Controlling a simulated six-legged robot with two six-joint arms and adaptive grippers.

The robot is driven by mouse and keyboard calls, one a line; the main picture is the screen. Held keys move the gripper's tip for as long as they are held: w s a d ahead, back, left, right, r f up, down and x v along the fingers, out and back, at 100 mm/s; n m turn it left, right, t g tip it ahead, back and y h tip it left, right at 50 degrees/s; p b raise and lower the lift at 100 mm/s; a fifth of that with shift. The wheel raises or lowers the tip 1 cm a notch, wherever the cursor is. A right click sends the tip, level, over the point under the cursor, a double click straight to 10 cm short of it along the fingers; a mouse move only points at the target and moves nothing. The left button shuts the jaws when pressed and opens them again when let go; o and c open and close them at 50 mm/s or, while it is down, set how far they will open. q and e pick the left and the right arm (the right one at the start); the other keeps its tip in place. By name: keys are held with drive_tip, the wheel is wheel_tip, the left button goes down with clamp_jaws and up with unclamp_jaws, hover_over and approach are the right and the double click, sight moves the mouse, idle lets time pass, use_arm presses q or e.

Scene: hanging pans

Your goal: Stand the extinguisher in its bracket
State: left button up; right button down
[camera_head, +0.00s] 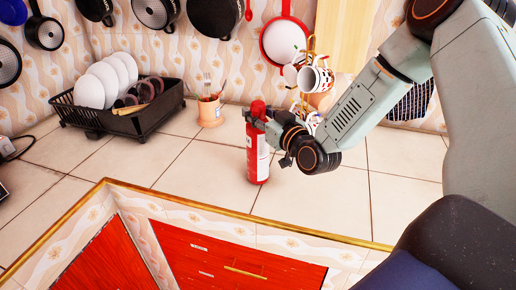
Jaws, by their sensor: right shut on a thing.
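The fingers are partly hidden by the wrist and the extinguisher. I cannot tell whether the extinguisher's base touches the counter or hangs just above it. I cannot make out a bracket. My left gripper is not in view.
The tiled counter (210,165) is clear around the extinguisher, with its gold front edge (215,206) nearby. Behind are a black dish rack (135,122) with plates, a utensil cup (209,112) and a mug stand with mugs (316,78). Pans (213,14) hang on the wall.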

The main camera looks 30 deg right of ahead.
drive_tip(key=shift+w+r, duration=0.1)
drive_tip(key=shift+r, duration=0.15)
wheel_tip(320, 180, up, 9)
drive_tip(key=shift+r+p, duration=0.1)
drive_tip(key=shift+p, duration=1)
drive_tip(key=shift+r, duration=0.2)
